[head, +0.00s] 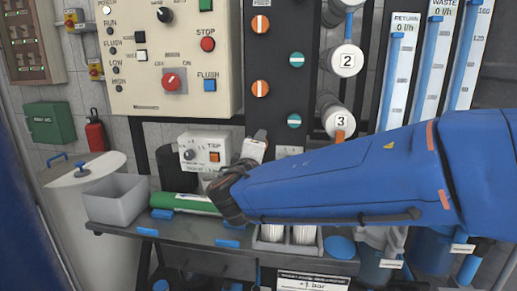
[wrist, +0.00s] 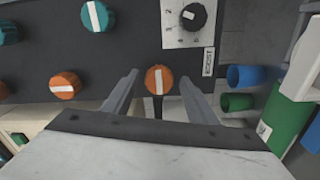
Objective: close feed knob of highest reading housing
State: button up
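My gripper (wrist: 158,76) is open in the wrist view, one finger on each side of an orange knob (wrist: 158,82). I cannot tell if the fingers touch it. Its white bar runs up and down in that view, while the neighbouring orange knob (wrist: 66,86) has its bar crosswise. A teal knob (wrist: 95,15) sits above. In the head view two orange knobs (head: 260,24) and (head: 260,88) have upright bars, and teal knobs (head: 296,60) have level bars. Housings 2 (head: 346,60) and 3 (head: 340,122) stand to the right. My arm hides the lower panel.
A black selector dial (wrist: 193,16) is close to the knob in the wrist view. A TSP meter (head: 203,152), grey bin (head: 117,200) and green bottle (head: 184,203) are on or above the bench (head: 180,236). Flow tubes (head: 399,80) stand at right.

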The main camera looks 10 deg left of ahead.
jog(key=s+d, duration=0.1)
jog(key=s, duration=1.6)
jog(key=shift+s, duration=0.2)
